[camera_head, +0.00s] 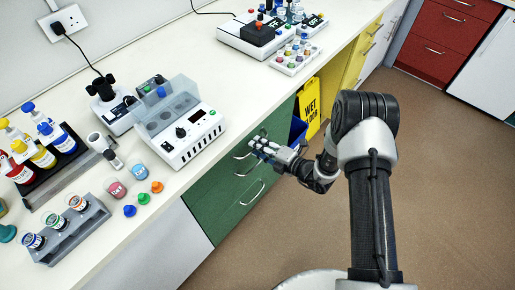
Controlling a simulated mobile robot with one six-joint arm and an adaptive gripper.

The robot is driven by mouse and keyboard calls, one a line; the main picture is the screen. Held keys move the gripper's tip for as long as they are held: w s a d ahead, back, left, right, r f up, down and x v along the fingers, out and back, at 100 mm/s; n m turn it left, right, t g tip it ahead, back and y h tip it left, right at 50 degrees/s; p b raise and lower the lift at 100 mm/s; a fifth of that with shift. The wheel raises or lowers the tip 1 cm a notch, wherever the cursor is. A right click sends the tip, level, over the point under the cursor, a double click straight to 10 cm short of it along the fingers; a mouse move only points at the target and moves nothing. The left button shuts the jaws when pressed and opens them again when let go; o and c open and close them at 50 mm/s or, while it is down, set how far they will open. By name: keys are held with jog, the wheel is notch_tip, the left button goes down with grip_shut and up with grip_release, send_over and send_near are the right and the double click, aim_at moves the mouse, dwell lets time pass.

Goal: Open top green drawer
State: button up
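The green drawer unit (218,205) stands under the white counter, with silver handles on its front. Its top drawer (280,119) lies just below the counter edge and looks closed. Part of an upper handle (243,155) shows just left of my gripper. A lower handle (254,194) is in clear view below. My gripper (259,144) is at the front of the unit, close to the upper part of the green face. It hides part of that face. I cannot tell whether it touches a handle, or whether its fingers are open or shut.
A blue bin (298,131) and a yellow wet-floor sign (311,108) stand just right of the green unit, near my arm. The counter (221,75) carries a grey-white device (190,135), bottles and small vials. Brown floor (440,175) is open to the right.

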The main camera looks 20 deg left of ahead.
jog(key=shift+w+a+f, duration=0.2)
jog(key=shift+w+a, duration=0.05)
jog(key=shift+a, duration=0.3)
jog(key=shift+c, duration=0.5)
grip_shut()
